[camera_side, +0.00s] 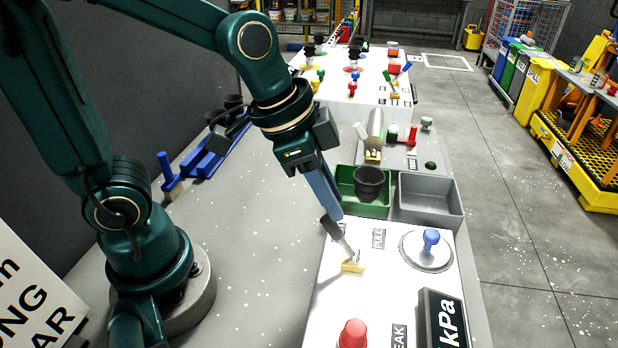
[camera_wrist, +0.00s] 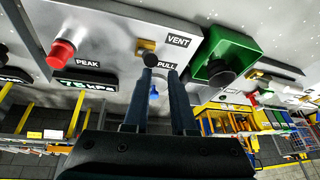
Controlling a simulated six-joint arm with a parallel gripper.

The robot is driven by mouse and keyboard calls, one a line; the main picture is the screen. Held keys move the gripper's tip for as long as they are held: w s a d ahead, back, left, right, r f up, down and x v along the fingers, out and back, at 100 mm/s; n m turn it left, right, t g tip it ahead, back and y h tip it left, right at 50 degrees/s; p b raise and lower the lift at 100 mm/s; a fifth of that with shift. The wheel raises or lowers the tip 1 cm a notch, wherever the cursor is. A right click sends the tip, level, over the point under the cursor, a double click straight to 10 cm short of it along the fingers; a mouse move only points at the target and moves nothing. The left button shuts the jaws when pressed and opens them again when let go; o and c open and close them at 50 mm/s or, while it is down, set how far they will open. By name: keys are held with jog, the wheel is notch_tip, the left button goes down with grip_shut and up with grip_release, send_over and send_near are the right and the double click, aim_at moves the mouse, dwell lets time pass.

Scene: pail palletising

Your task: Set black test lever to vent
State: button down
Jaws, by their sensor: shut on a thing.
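The black test lever (camera_side: 331,228) has a black grip on a metal stem that rises from a yellow base (camera_side: 352,267) on the white panel (camera_side: 385,285). In the side view it leans toward the upper left. My gripper (camera_side: 329,208) comes down from above and is shut on the lever's grip. In the wrist view my gripper's fingers (camera_wrist: 159,76) close at the lever, whose yellow base (camera_wrist: 145,46) shows just beyond; the fingers partly hide the grip. The VENT label (camera_wrist: 178,41) and PULL label (camera_wrist: 166,65) are beside the base. I cannot see the VENT label in the side view.
A blue knob (camera_side: 431,238) on a round plate, a red button (camera_side: 352,334) and a black kPa display (camera_side: 441,318) share the panel. A green bin (camera_side: 346,196) holding a black pail (camera_side: 368,182) and a grey bin (camera_side: 429,198) stand behind it.

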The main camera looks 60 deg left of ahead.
jog(key=shift+s+a+f+g, duration=0.2)
jog(key=shift+s+f, duration=0.25)
jog(key=shift+s, duration=0.05)
jog(key=shift+s+a+f+g, duration=0.2)
jog(key=shift+s+f, duration=0.2)
jog(key=shift+s, duration=0.1)
jog(key=w+d+r, duration=0.2)
jog(key=w+r, duration=0.2)
jog(key=s+a+r+t, duration=0.1)
jog(key=s+a, duration=0.5)
jog(key=s, duration=0.1)
jog(key=shift+r, duration=0.4)
jog(key=shift+s, duration=0.1)
jog(key=shift+d, duration=0.15)
jog(key=n, duration=0.2)
jog(key=s+f+n+y, duration=0.1)
jog(key=n, duration=0.1)
jog(key=s+n+t, duration=0.1)
jog(key=n, duration=0.1)
jog(key=shift+s+a+f+n+y, duration=0.1)
jog(key=shift+a+f+n+y, duration=0.2)
jog(key=shift+y, duration=0.1)
